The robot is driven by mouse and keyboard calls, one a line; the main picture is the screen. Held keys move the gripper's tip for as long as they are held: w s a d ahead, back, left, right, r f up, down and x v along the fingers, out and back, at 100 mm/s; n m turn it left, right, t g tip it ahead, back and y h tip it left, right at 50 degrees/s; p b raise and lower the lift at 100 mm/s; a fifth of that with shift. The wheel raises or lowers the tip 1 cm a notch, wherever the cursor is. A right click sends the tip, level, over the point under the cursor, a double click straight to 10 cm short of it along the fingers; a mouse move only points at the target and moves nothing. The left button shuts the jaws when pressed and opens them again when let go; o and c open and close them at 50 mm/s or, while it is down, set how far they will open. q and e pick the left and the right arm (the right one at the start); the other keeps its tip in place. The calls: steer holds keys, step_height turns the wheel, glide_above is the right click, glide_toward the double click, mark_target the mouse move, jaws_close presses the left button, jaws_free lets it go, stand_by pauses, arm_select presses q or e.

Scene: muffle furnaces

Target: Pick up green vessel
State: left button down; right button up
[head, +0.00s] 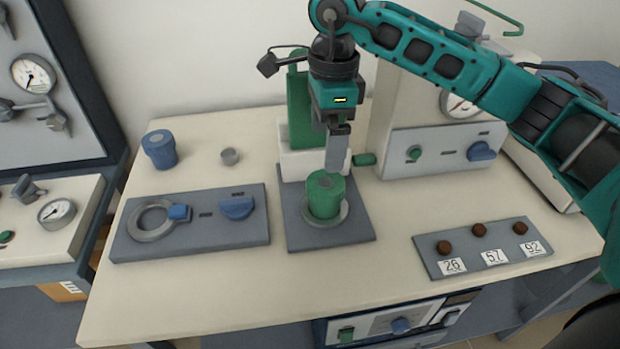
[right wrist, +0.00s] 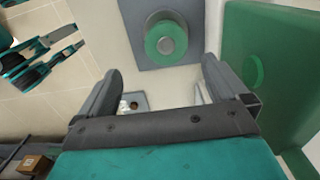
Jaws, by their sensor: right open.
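The green vessel (head: 323,196) is a short upright cylinder with a grey centre on top. It stands on a light round seat on a grey base plate (head: 300,236). My right gripper (head: 337,165) points down just above and slightly behind the vessel in the head view, partly overlapping its top edge. In the right wrist view, my right gripper (right wrist: 162,85) is open and empty, with its fingers well apart. The vessel (right wrist: 153,42) shows there beyond the fingertips, not between them. My left gripper does not show in the head view.
A green column (head: 299,112) on a white block stands right behind the vessel. A panel with brown knobs (head: 482,248) is at right. The table front is clear.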

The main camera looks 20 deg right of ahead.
glide_above(325, 182)
steer(key=f, duration=0.6)
steer(key=shift+s+d+f, duration=0.15)
steer(key=shift+s+d, duration=0.1)
steer(key=f, duration=0.5)
steer(key=shift+w+a+f, duration=0.2)
steer(key=shift+f, duration=0.35)
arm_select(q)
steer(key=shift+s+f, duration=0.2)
arm_select(e)
steer(key=c, duration=1.2)
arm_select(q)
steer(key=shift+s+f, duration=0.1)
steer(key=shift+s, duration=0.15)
arm_select(e)
steer(key=shift+w+r, duration=0.1)
steer(key=shift+c, duration=0.6)
